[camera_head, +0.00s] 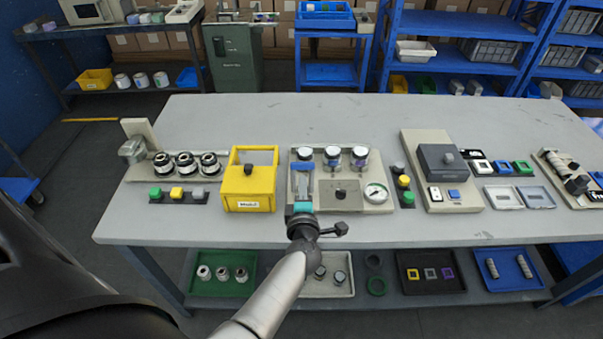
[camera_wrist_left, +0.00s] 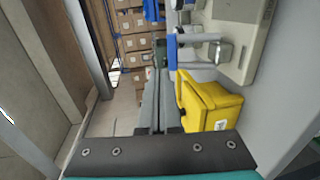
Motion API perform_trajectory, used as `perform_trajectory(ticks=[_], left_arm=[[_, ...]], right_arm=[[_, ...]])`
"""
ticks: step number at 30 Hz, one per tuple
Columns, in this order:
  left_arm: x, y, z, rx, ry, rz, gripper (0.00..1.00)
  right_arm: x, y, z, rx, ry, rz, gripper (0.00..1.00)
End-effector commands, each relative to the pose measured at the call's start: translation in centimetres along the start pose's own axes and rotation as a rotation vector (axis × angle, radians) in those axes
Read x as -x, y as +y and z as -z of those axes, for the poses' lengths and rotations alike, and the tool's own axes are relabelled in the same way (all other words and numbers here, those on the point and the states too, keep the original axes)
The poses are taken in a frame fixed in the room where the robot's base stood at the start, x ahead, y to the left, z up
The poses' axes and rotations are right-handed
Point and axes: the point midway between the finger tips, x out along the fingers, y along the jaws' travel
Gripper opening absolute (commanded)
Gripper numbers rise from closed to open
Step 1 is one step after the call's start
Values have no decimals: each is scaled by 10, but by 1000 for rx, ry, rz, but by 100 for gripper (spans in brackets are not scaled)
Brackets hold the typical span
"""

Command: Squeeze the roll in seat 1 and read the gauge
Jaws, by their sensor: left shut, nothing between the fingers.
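A beige station (camera_head: 342,207) at the middle of the bench holds a row of three cylinders with pale tops. The leftmost roll (camera_head: 304,154) stands just beyond my left gripper (camera_head: 303,178). The other two are the middle roll (camera_head: 332,154) and the right roll (camera_head: 360,154). I cannot read any seat numbers. The round white gauge (camera_head: 376,193) sits at the station's front right; its reading is too small to tell. My left gripper is shut and empty in front of the leftmost roll; its fingers also show in the left wrist view (camera_wrist_left: 160,88). My right gripper is out of view.
A yellow box (camera_head: 250,187) stands close to the left of my gripper and shows in the left wrist view (camera_wrist_left: 208,105). Further left is a rack with three dark rolls (camera_head: 186,164). A button strip (camera_head: 403,183) and a grey-lidded device (camera_head: 440,162) stand right. The bench's back is clear.

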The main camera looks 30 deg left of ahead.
Motion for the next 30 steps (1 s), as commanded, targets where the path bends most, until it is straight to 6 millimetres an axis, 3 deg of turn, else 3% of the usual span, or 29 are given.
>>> perform_trajectory(ticks=[6,12,30], left_arm=[[36,9,0,0,0,4,0],[52,11,0,0,0,3,0],[55,10,0,-1,0,2,0]], right_arm=[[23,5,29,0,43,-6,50],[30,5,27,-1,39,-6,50],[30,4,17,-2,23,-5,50]])
